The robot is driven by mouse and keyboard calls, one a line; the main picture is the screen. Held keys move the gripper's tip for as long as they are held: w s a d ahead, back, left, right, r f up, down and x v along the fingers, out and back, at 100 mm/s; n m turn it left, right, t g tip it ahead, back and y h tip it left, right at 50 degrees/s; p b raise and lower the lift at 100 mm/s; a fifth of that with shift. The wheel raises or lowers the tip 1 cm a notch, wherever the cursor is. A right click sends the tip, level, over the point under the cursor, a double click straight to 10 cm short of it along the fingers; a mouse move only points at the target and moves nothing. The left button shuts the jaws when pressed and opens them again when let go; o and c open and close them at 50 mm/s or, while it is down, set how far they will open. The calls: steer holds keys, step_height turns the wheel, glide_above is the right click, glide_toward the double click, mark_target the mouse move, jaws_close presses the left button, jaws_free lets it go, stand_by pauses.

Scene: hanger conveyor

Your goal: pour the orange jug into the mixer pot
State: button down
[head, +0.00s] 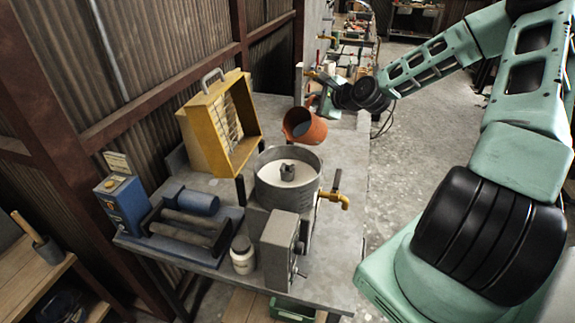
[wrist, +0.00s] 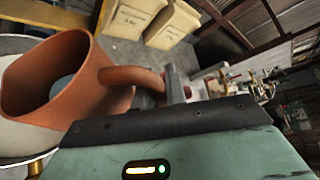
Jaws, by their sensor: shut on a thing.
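The orange jug (head: 303,126) is held in the air above the back rim of the mixer pot, tilted with its mouth toward the pot. The mixer pot (head: 262,190) is a grey round vessel with a pale inside and a centre hub. No stream between jug and pot is visible.
A yellow heater-like box (head: 205,140) stands left of the pot. A brass tap (head: 334,199) juts from the pot's right. A blue box (head: 124,205), a roller unit (head: 185,228) and a white jar (head: 242,256) crowd the bench front. Open floor lies right.

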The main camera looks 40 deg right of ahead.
mark_target(302, 110)
steer(key=shift+a, duration=0.2)
steer(key=shift+s+a+r+n+h+b, duration=0.1)
steer(key=shift+a+r+n+h+b, duration=0.05)
steer(key=shift+n+h+b, duration=0.3)
steer(key=shift+s+a+n+t+h+b, duration=0.2)
steer(key=shift+a+n+t+h+b, duration=0.3)
steer(key=shift+a+n+b, duration=0.55)
stand_by(0.8)
steer(key=shift+s+a+f+n+t+h+b, duration=0.2)
steer(key=shift+a+n+b, duration=0.15)
steer(key=shift+b, duration=0.65)
steer(key=shift+s+a+f+n+t+h+b, duration=0.2)
steer(key=shift+a+b, duration=0.25)
steer(key=shift+b, duration=0.5)
stand_by(0.7)
steer(key=shift+a+f+n+b, duration=0.25)
steer(key=shift+a+n+b, duration=0.25)
steer(key=shift+b, duration=0.5)
steer(key=shift+s+a+n+t+h+b, duration=0.25)
steer(key=shift+a+n+t+h+b, duration=0.15)
steer(key=shift+a+b, duration=0.45)
stand_by(1.0)
